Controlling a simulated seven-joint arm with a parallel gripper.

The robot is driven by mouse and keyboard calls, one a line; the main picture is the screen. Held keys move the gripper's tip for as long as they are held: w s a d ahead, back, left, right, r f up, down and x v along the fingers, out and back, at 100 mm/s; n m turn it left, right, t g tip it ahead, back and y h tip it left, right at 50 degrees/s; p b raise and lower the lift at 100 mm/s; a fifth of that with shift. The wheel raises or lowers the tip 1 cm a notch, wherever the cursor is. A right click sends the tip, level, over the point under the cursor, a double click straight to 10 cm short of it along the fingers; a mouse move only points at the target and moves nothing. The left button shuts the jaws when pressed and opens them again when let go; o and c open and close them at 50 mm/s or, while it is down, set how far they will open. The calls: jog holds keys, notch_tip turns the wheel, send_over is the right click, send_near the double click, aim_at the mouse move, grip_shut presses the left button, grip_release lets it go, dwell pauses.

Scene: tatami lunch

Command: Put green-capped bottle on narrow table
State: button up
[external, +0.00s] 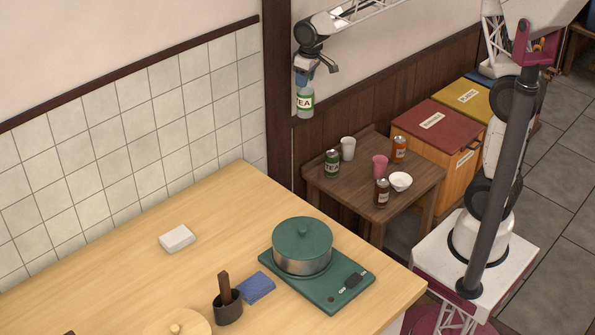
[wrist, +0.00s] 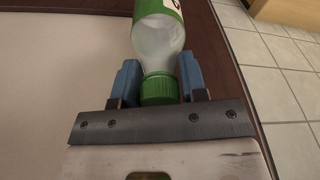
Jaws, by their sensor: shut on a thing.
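The green-capped bottle (external: 305,101), clear with a green and white TEA label, hangs upright in the air in the external view. My gripper (external: 306,82) is above it. In the wrist view the blue fingers of my gripper (wrist: 158,82) are shut on either side of the green cap; the bottle (wrist: 157,40) extends away from them. A small dark wooden table (external: 335,186) stands lower and to the right of the bottle, against the wall. A long light wooden table (external: 120,265) fills the front left. The bottle touches neither table.
A green pot (external: 302,246) on a cooker and a white box (external: 178,239) stand on the light table.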

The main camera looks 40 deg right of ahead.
jog(key=s+d+f+m, duration=0.1)
jog(key=d+f, duration=0.5)
jog(key=d, duration=0.5)
jog(key=s+d+f+m, duration=0.1)
jog(key=d+f, duration=0.5)
jog(key=d, duration=0.6)
jog(key=s+d+f+m, duration=0.1)
jog(key=s+d+f, duration=0.1)
jog(key=d+f, duration=0.4)
jog(key=d, duration=0.5)
jog(key=shift+s+d+f+m+h, duration=0.25)
jog(key=shift+d+f+m+h, duration=0.05)
jog(key=shift+d+f, duration=0.05)
notch_tip(320, 180, down, 6)
jog(key=shift+f, duration=0.15)
jog(key=shift+f, duration=1.85)
